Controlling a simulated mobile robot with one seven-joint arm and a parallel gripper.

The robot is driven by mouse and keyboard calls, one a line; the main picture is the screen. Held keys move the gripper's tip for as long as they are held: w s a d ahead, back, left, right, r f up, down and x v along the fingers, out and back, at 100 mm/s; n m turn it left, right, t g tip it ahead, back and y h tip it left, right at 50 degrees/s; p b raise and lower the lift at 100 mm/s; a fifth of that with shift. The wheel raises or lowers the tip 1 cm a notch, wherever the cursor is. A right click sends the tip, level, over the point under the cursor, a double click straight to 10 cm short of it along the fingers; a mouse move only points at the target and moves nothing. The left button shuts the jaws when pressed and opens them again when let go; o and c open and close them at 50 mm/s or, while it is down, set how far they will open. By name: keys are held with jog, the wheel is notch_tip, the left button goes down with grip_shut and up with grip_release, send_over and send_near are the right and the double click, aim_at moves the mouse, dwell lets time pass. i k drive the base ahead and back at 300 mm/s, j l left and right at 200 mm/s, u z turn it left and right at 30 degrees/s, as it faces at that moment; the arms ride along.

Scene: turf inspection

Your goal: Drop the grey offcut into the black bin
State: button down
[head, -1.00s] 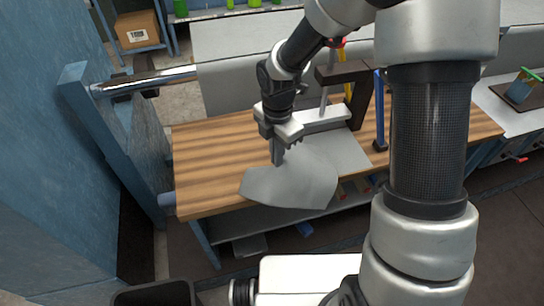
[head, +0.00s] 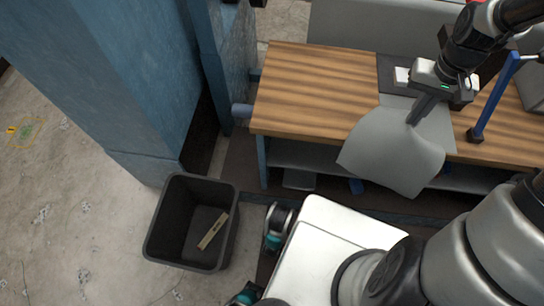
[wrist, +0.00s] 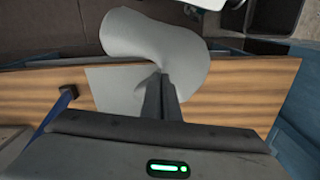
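The grey offcut (head: 390,150) is a limp sheet with a rounded outline, overhanging the workbench's front edge. My gripper (head: 412,120) is shut on it near its back part. In the wrist view my gripper (wrist: 160,82) has its fingers close together, and the offcut (wrist: 145,42) creases at their tips. The black bin (head: 163,222) stands on the floor at lower left of the head view, open at the top, with a small tan strip (head: 213,231) inside. A dark open box at the wrist view's top right looks like the bin (wrist: 274,18).
The wooden workbench (head: 310,85) has bare room at its left. A flat grey sheet (wrist: 112,88) lies on it beneath the gripper. A blue clamp bar (head: 495,95) stands at right. A blue post (head: 130,80) rises behind the bin.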

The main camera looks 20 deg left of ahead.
aim_at(189, 205)
jog(key=k+j+u, duration=0.1)
jog(key=k, duration=0.3)
jog(key=k+j+u, duration=0.1)
jog(key=k, duration=0.3)
jog(key=k+j+u, duration=0.1)
jog(key=k, duration=0.25)
jog(key=j+u, duration=0.3)
jog(key=j, duration=0.45)
jog(key=i+j+u, duration=0.1)
jog(key=j+u, duration=0.2)
jog(key=j, duration=0.45)
